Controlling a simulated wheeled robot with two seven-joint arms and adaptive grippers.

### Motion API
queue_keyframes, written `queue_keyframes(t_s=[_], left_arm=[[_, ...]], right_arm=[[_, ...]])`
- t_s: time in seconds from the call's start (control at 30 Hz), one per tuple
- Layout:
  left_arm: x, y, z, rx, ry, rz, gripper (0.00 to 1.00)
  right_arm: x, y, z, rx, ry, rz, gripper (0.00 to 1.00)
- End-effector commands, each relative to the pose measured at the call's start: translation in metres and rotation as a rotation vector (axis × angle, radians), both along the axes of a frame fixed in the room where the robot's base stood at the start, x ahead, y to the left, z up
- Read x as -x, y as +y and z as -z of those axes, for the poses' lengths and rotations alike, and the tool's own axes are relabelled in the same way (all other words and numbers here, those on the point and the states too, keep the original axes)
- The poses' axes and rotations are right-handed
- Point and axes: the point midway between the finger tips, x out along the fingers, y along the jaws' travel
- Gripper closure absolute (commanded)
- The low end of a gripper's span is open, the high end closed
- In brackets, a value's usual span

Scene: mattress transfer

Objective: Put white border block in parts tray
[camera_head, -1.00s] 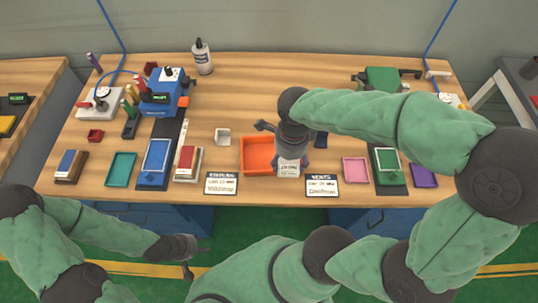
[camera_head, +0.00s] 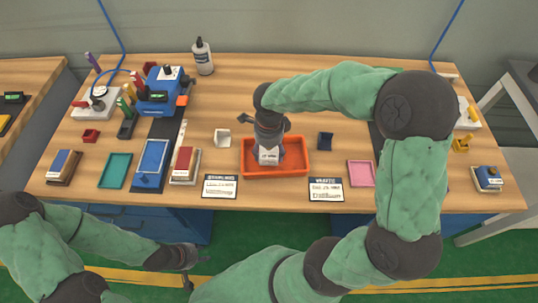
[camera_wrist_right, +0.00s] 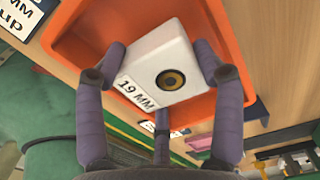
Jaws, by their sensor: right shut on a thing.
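The white block (camera_wrist_right: 158,52) has a dark round spot with a gold ring and a "19 MM" label in the wrist view. My right gripper (camera_wrist_right: 165,70) is shut on it, with fingers on opposite sides. The orange tray (camera_wrist_right: 222,25) lies below the block. In the head view my right gripper (camera_head: 268,148) points down over the orange tray (camera_head: 301,168), with the white block (camera_head: 268,156) at its tip. I cannot tell whether the block touches the tray floor. My left gripper (camera_head: 188,268) hangs in front of the table, its jaws unclear.
A small white piece (camera_head: 222,138) stands left of the orange tray. Two labelled cards (camera_head: 220,187) lie in front. A pink tray (camera_head: 361,174) and a dark blue piece (camera_head: 325,141) are to the right. A blue tray (camera_head: 153,160) and a teal tray (camera_head: 116,170) are left.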

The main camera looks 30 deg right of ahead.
Motion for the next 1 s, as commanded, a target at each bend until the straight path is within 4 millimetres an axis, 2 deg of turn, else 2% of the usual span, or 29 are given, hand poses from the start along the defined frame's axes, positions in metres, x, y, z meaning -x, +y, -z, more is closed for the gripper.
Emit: queue_keyframes(t_s=[0.03,0.13,0.53,0.57,0.6,1.0], left_arm=[[0.0,0.0,0.006,0.0,0.0,0.0,0.6],[0.0,0.0,0.009,0.0,0.0,0.0,0.6],[0.0,0.0,0.012,0.0,0.0,0.0,0.6],[0.0,0.0,0.012,0.0,0.0,0.0,0.6],[0.0,0.0,0.011,0.0,0.0,0.0,0.6],[0.0,0.0,0.009,0.0,0.0,0.0,0.6]], right_arm=[[0.001,0.0,0.012,0.0,0.004,0.0,0.66],[0.001,0.0,0.022,-0.002,0.003,0.001,0.66],[0.001,0.0,0.025,-0.001,0.0,0.001,0.66],[0.001,0.0,0.025,-0.001,0.001,0.0,0.29],[0.001,0.0,0.025,-0.001,0.001,0.0,0.22],[0.001,0.0,0.022,-0.001,0.001,0.0,0.22]])
